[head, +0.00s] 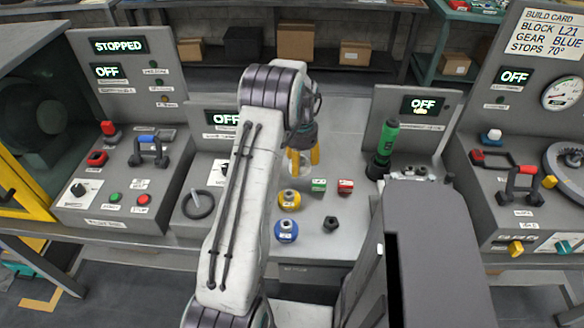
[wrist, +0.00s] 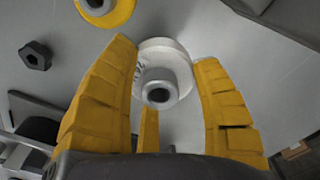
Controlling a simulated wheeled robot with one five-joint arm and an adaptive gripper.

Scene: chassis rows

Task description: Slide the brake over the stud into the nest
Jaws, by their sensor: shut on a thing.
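My gripper (head: 302,157) is above the middle bench, and its yellow fingers also show in the wrist view (wrist: 165,58). They are shut on a white round piece (wrist: 166,50) with a wide disc and a grey hollow hub. In the head view this pale piece is small and partly covered by the fingers. I cannot tell from its look alone whether it is the brake. I cannot clearly pick out the stud or the nest in either view.
On the bench stand yellow (head: 289,200) and blue (head: 286,231) hubbed pieces, a green block (head: 319,185), a red block (head: 345,187) and a black angular piece (head: 330,223). A tall green-and-black cylinder (head: 384,150) stands at right. Control panels flank the bench.

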